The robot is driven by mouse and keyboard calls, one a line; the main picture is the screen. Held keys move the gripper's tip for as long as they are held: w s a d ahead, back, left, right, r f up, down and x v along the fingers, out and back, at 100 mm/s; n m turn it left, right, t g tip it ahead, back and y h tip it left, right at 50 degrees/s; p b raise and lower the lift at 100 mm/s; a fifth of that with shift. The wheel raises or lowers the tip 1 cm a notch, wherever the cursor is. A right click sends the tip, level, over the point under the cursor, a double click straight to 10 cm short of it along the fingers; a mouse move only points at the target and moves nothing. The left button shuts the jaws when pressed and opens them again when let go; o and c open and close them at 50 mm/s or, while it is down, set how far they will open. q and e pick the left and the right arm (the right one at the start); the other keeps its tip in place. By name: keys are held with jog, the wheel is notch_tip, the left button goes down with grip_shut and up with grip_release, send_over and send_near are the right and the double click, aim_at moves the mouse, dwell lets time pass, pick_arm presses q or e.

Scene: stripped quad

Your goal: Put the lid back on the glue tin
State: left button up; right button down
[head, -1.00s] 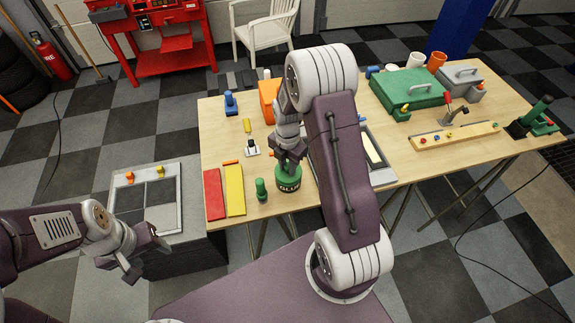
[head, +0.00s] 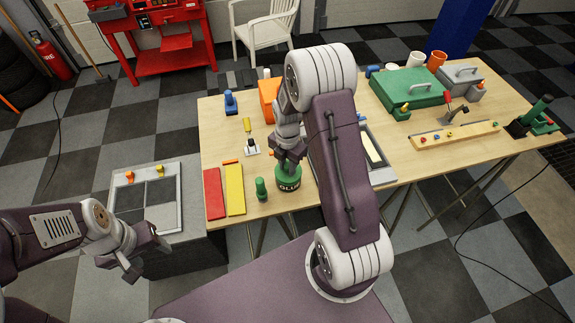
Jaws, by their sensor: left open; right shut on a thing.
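The green glue tin (head: 288,184) stands upright near the front edge of the wooden table, its label facing me. My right gripper (head: 287,164) points down directly over the tin's top and is shut. The lid is in its jaws, but fingers and arm mostly hide it, and I cannot tell whether it touches the tin's rim. My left gripper (head: 143,260) is open and empty, low at the left, away from the table and in front of the grey cabinet.
A small green bottle (head: 261,189) stands just left of the tin. Beside it lie a yellow strip (head: 235,190) and a red strip (head: 213,194). A grey tray (head: 378,163) is partly behind my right arm. A green case (head: 408,89) sits at the back right.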

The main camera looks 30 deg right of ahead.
dwell(0.3)
jog(key=c, duration=0.6)
grip_release()
jog(key=shift+r, duration=0.1)
notch_tip(320, 180, up, 7)
jog(key=p, duration=0.6)
grip_shut()
